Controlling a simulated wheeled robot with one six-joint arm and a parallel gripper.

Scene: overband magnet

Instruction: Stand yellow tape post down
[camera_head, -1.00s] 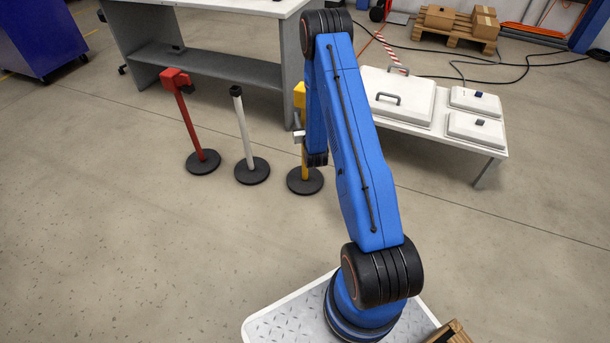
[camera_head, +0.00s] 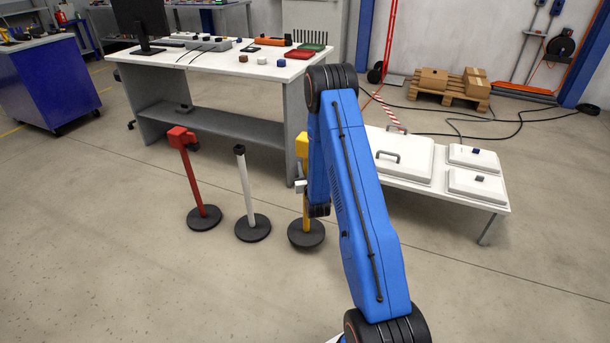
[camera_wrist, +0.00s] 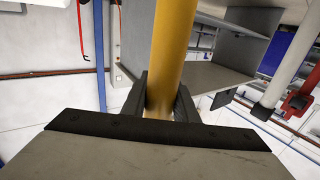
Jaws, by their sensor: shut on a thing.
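The yellow tape post (camera_head: 306,213) stands roughly upright in the head view, right of the white post, partly hidden by my blue arm. Its round black base (camera_head: 306,235) is at or just above the floor; I cannot tell whether it touches. My gripper (camera_wrist: 163,92) is shut on the yellow pole, which also shows between the dark fingers in the wrist view (camera_wrist: 175,40). In the head view my gripper (camera_head: 301,187) is mostly hidden beside the pole.
A white post (camera_head: 245,187) and a red post (camera_head: 195,180) stand to the left. A grey workbench (camera_head: 215,127) is behind them. A low white table (camera_head: 490,200) with lidded boxes is at right. The floor in front is clear.

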